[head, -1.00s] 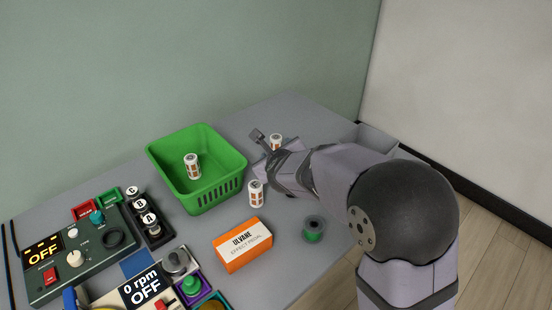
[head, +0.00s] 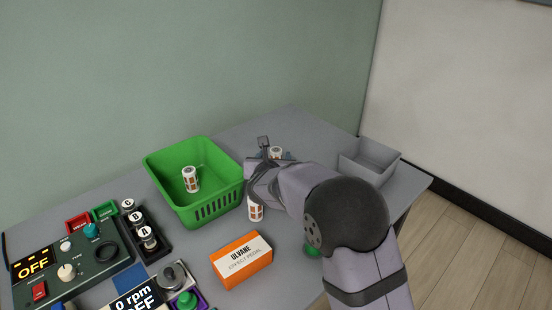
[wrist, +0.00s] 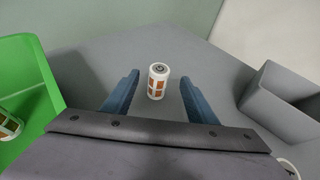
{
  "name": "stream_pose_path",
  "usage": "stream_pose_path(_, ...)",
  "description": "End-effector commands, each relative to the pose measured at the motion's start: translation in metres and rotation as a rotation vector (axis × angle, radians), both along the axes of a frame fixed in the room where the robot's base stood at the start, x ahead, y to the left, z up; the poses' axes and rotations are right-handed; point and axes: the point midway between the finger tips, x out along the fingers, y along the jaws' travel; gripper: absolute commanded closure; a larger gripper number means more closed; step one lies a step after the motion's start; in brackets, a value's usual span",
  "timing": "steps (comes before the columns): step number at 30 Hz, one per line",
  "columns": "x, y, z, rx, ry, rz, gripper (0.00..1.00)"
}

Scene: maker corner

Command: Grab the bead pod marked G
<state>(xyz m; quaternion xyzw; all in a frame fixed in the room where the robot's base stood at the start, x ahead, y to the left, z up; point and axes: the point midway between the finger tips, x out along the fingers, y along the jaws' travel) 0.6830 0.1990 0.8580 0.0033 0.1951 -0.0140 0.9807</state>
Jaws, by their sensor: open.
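A white cylinder with orange windows, apparently a bead pod (wrist: 157,82), stands upright on the grey table in the wrist view. It also shows by the fingers in the head view (head: 276,152). My gripper (wrist: 160,77) is open, with one blue finger on each side of this pod and gaps to both. I cannot read a letter on it. A similar pod (head: 191,179) stands in the green basket (head: 220,206). Another (head: 256,212) stands on the table right of the basket, partly hidden by my arm. No G is legible on any of them.
A grey open bin (head: 370,161) stands right of my gripper. An orange-and-white box (head: 242,260) lies in front of the basket. A dark rack with letter-topped round pieces (head: 137,217) and control panels fill the left. A green spool (head: 312,250) is mostly behind my arm.

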Motion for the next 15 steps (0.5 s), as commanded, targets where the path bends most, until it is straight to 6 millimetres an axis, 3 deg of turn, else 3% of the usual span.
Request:
stream_pose_path(6, 0.017, -0.001, -0.007, -0.001, 0.0, -0.001, 0.47)
stream_pose_path(15, 0.022, -0.001, -0.009, -0.001, 0.001, 0.0, 0.47)
